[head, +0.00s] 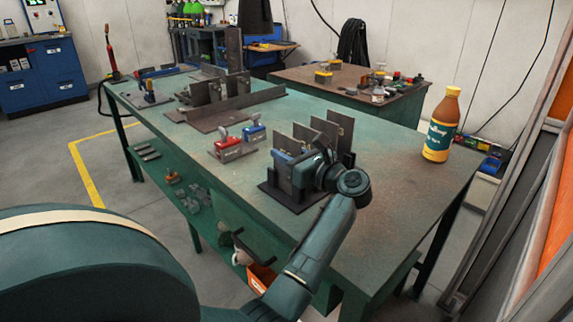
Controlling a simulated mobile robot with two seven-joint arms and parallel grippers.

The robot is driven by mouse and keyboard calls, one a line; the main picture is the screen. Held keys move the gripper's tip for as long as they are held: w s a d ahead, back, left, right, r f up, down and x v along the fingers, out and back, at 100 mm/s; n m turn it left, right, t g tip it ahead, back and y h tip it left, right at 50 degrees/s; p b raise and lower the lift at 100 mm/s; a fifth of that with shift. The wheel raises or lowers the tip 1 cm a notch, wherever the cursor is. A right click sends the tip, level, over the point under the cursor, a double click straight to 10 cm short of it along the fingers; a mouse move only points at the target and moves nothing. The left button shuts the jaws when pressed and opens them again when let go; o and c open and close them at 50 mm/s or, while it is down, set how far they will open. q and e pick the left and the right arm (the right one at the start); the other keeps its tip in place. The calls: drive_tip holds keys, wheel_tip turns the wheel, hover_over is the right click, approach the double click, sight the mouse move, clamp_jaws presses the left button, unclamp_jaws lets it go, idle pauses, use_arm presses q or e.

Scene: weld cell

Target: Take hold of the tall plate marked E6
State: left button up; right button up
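Several tall dark plates stand upright in a row in a rack with a dark base (268,190) on the green workbench (385,215). I cannot read any marking, so I cannot tell which plate is E6. One plate (341,122) stands at the back of the row and another (281,134) at its left. The hand hides parts of the plates, and whether the fingers are open or shut does not show. My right gripper is out of view.
A yellow-brown bottle (440,126) stands right of the rack. Red (228,147) and blue (254,131) clamp-like items sit left of it. A long metal fixture (235,107) lies farther back. The bench's right front is clear.

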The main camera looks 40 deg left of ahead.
use_arm(q)
drive_tip(key=shift+c, duration=0.3)
clamp_jaws()
idle(0.3)
drive_tip(key=shift+r, duration=0.1)
